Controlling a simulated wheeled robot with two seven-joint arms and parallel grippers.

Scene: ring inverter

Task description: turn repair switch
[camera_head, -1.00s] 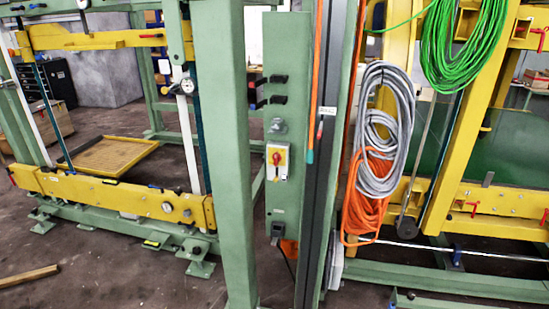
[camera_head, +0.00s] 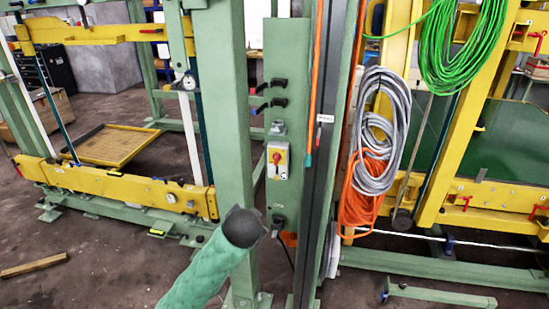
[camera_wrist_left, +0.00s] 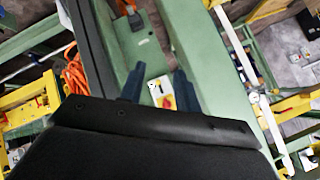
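The repair switch (camera_head: 277,158) is a red rotary knob on a yellow plate, on a pale box fixed to the green upright panel (camera_head: 285,65). In the left wrist view the yellow plate of the switch (camera_wrist_left: 165,102) shows between the fingertips, partly hidden by my gripper's dark body. My left arm, in a green sleeve, comes in from the bottom, and its dark wrist end is below and left of the switch. In the left wrist view my left gripper (camera_wrist_left: 160,84) has its two dark fingers apart, with nothing seen held. My right gripper is not in view.
A thick green post (camera_head: 224,110) stands just left of the panel. Black handles (camera_head: 278,92) and a grey socket (camera_head: 277,128) sit above the switch. Grey cables (camera_head: 377,130) and orange cables (camera_head: 365,190) hang to the right.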

